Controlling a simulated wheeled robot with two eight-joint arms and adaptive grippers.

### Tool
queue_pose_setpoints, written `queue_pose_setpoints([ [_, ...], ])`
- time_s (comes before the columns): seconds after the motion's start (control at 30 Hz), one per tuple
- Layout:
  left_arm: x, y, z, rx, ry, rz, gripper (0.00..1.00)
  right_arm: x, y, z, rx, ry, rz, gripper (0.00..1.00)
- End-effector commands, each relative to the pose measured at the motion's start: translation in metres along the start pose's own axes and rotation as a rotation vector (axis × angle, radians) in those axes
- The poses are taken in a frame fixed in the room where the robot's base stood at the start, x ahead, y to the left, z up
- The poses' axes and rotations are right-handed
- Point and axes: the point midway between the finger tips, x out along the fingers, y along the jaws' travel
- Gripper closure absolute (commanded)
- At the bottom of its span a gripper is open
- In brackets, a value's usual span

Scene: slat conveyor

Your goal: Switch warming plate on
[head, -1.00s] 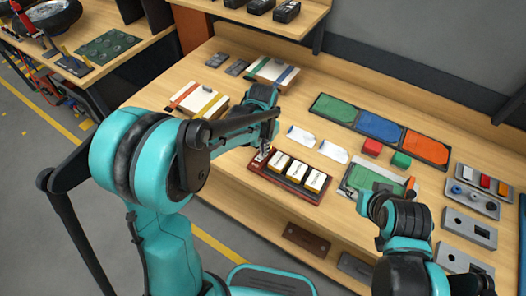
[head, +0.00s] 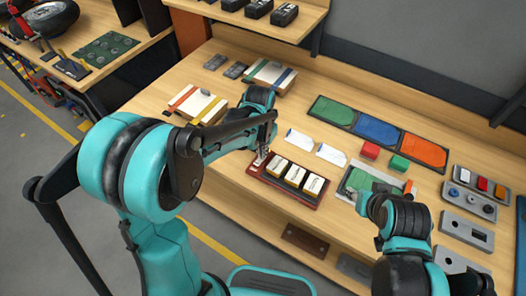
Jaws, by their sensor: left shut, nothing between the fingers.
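A dark red plate (head: 285,193) lies near the front edge of the bench, with several pale blocks (head: 294,176) in a row on it. It looks like the warming plate. My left gripper (head: 260,160) is shut and empty, pointing down at the plate's left end, beside the blocks. It covers that end, so a switch there cannot be made out, nor whether the fingers touch it. My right gripper (head: 361,206) is by the grey-framed green board (head: 358,179) at the right; its fingers are too small and hidden to read.
Two white cards (head: 331,154) lie behind the plate. A red block (head: 370,150) and a green block (head: 398,163) stand before the green, blue and orange panels (head: 377,130). Grey control panels (head: 469,203) lie at the right, striped boxes (head: 197,105) at the left.

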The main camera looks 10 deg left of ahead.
Motion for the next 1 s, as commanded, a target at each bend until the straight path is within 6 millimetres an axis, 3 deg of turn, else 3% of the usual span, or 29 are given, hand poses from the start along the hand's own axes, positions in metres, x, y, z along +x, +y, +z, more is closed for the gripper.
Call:
queue_pose_setpoints([
  [0.1, -0.034, -0.001, -0.011, 0.000, 0.010, -0.004, 1.00, -0.021, 0.000, -0.015, 0.000, 0.000, 0.000, 0.60],
  [0.3, -0.078, -0.001, -0.024, -0.001, 0.010, -0.005, 1.00, -0.028, 0.000, -0.020, 0.000, 0.000, 0.000, 0.60],
  [0.5, -0.110, -0.002, -0.033, -0.001, 0.011, -0.005, 1.00, -0.033, 0.000, -0.024, 0.000, 0.000, 0.000, 0.60],
  [0.87, -0.121, -0.002, -0.036, -0.001, 0.012, -0.006, 1.00, -0.035, 0.000, -0.025, 0.000, 0.000, 0.000, 0.60],
  [1.0, -0.123, -0.003, -0.026, -0.015, 0.033, -0.011, 1.00, -0.030, 0.000, -0.022, 0.000, 0.000, 0.000, 0.60],
])
